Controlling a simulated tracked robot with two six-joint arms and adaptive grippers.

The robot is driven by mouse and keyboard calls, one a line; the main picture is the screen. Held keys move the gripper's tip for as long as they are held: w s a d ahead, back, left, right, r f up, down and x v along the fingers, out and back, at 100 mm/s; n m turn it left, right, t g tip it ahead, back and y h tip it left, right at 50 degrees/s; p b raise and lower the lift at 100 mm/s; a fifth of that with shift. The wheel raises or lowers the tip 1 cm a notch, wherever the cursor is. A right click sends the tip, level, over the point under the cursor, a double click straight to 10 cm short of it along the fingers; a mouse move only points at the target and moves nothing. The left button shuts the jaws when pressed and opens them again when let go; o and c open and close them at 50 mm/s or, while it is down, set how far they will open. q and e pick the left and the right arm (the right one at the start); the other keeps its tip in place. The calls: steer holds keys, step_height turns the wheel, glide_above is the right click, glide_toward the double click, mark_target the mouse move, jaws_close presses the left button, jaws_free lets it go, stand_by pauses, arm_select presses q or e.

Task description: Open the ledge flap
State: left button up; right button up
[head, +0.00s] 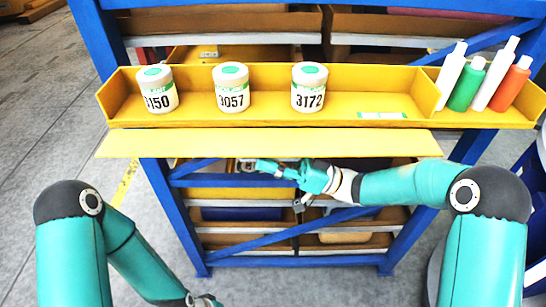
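The ledge flap (265,144) is a long flat yellow panel along the front of the yellow ledge (255,123). It sticks out toward me, below the ledge's front edge. My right gripper (246,167) is under the flap's front edge, near the flap's middle, reaching in from the right. Its fingertips are small and partly hidden at the flap's edge, so I cannot tell whether they touch it or are open. My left gripper (207,300) is low at the bottom edge of the view, mostly cut off and away from the flap.
Three white jars with green lids, marked 3150 (158,97), 3057 (232,95) and 3172 (309,96), stand on the ledge. Several bottles (467,84) stand in its right compartment. A blue rack frame (172,215) with shelves lies below. Grey floor (45,130) is clear at left.

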jaws_close()
steer(key=m, duration=0.1)
steer(key=r+m+t, duration=0.1)
steer(key=m, duration=0.1)
steer(key=shift+s+r, duration=0.1)
steer(key=shift+s, duration=0.2)
jaws_free()
